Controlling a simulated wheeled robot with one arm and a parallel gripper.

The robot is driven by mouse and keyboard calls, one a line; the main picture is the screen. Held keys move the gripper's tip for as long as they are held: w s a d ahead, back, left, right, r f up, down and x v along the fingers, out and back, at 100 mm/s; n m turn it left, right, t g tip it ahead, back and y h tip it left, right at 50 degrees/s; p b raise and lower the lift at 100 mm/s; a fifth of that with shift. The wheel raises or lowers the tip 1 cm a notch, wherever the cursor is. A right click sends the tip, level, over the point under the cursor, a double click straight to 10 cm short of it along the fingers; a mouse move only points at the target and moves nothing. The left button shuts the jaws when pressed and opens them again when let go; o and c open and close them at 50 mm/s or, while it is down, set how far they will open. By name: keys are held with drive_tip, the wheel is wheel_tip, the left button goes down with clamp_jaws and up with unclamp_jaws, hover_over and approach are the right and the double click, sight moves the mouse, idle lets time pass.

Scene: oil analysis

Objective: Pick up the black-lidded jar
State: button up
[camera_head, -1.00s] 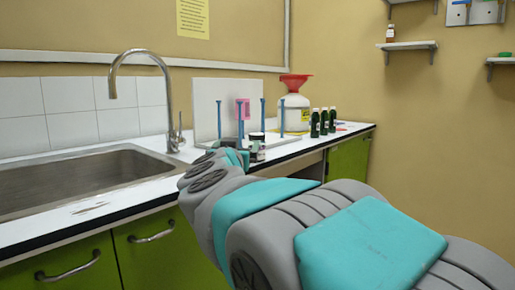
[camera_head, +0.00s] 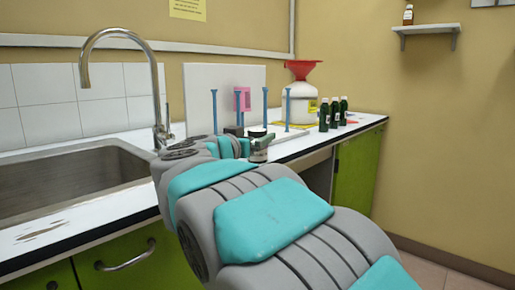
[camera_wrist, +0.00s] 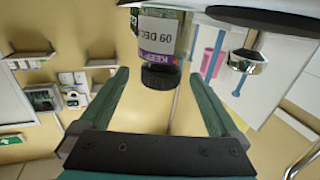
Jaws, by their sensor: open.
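The jar (camera_wrist: 163,38) with a black lid (camera_wrist: 160,77) appears upside down in the wrist view, with a white and purple label reading "09 DEC". My gripper (camera_wrist: 158,75) is open. Its two dark green fingers stand either side of the lid, with visible gaps, and the jar's body lies beyond the fingertips. In the head view a small black-lidded jar (camera_head: 258,154) shows on the counter just past the end of my arm, which partly hides that spot.
Blue posts (camera_head: 265,106), a white jug with a red funnel (camera_head: 300,104) and dark green bottles (camera_head: 324,116) stand on the counter. A sink (camera_head: 70,185) with a tall tap (camera_head: 158,95) lies left.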

sight(258, 129)
drive_tip(key=shift+x, duration=1.7)
clamp_jaws()
